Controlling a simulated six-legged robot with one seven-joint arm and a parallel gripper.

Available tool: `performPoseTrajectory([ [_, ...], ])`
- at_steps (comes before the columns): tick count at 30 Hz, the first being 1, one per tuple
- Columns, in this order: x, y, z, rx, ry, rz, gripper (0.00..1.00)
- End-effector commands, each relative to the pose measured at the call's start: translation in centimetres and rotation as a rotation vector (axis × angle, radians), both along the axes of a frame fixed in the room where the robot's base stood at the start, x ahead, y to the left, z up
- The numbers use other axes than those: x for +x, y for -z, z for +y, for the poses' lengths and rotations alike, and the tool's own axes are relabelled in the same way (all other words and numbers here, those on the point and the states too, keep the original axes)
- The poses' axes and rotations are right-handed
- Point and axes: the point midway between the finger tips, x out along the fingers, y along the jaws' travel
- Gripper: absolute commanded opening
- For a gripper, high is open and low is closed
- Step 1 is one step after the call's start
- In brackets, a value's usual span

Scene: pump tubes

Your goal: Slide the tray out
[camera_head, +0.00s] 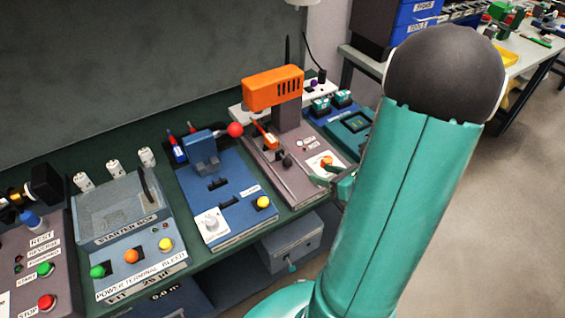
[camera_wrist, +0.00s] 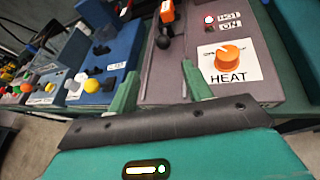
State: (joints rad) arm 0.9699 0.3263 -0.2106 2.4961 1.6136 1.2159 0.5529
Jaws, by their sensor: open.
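My gripper (camera_head: 328,175) is at the front edge of the mauve heat station (camera_head: 275,165). In the wrist view my gripper (camera_wrist: 160,86) has its two green fingers apart, with nothing between them. The station's front part (camera_wrist: 175,75) lies just beyond the fingertips. My arm hides part of the bench's right side.
The heat station carries an orange HEAT knob (camera_wrist: 228,55) and an orange-headed press (camera_head: 273,88). A blue station (camera_head: 225,200) with a red ball lever (camera_head: 235,130) stands to its left. A starter box (camera_head: 125,210) is farther left. The floor (camera_head: 500,220) at right is clear.

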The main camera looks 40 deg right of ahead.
Motion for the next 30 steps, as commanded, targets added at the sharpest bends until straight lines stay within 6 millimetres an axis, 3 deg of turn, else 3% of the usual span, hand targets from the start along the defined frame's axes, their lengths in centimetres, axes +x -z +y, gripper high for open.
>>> performPoseTrajectory([
  [4,0.1,0.4,-0.6,0.013,0.029,-0.001,0.5],
  [8,1.4,1.0,-0.2,0.014,0.027,-0.001,0.5],
  [21,9.2,4.2,1.6,0.013,0.024,0.001,0.5],
  [30,12.1,5.3,2.2,0.011,0.025,-0.001,0.5],
])
